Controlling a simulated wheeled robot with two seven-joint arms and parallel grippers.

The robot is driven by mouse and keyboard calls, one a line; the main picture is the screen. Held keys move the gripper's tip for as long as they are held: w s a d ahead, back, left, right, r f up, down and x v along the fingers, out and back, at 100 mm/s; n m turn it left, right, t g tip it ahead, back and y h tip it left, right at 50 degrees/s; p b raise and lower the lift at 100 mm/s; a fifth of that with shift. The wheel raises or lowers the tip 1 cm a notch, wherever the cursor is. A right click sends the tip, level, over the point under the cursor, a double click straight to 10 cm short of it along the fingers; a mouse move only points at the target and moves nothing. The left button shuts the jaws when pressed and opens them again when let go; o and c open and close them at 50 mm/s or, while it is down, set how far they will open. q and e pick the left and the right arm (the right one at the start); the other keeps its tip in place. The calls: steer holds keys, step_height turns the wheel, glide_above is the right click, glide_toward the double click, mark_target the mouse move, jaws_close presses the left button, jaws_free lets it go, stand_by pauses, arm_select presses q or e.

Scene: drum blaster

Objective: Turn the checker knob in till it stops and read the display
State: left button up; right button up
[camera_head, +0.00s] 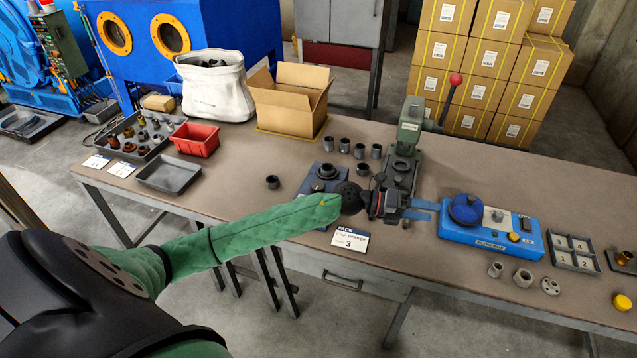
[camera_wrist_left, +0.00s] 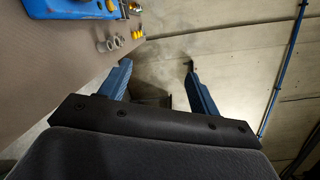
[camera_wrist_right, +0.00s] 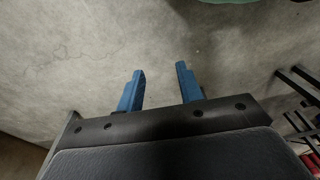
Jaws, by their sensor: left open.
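The blue checker (camera_head: 488,228) sits on the workbench right of center, with a round dark blue knob (camera_head: 466,209) on its left part and a yellow button (camera_head: 513,237) near its front. A small dark panel at its right end is too small to read. My left gripper (camera_head: 428,210) is just left of the checker, fingers apart and empty, not visibly touching the knob. In the left wrist view its open fingers (camera_wrist_left: 158,68) point past the bench edge, and part of the checker (camera_wrist_left: 65,12) shows at upper left. My right gripper (camera_wrist_right: 160,72) is open and empty above the floor.
A green press (camera_head: 408,130) with a red-tipped lever stands behind my left gripper. Loose metal parts (camera_head: 523,277) lie before the checker, and a divided tray (camera_head: 574,252) is to its right. Bare bench lies behind the checker.

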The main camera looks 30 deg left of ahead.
arm_select(q)
steer(key=w+a+f+m+g+y, duration=0.1)
steer(key=a+f+m+g+y, duration=0.35)
steer(key=a, duration=0.35)
step_height(320, 180, up, 3)
steer(key=m+g+y, duration=0.2)
steer(key=y, duration=0.9)
glide_above(318, 185)
steer(key=shift+d+f, duration=0.1)
steer(key=shift+d, duration=0.05)
steer(key=shift+a+n+y, duration=0.2)
steer(key=shift+n+y, duration=0.05)
steer(key=shift+f, duration=0.35)
step_height(318, 185, down, 6)
steer(key=p, duration=0.3)
steer(key=shift+f, duration=0.55)
arm_select(e)
step_height(318, 185, down, 7)
steer(key=s+d, duration=0.2)
steer(key=shift+t, duration=0.3)
steer(key=shift+s, duration=0.1)
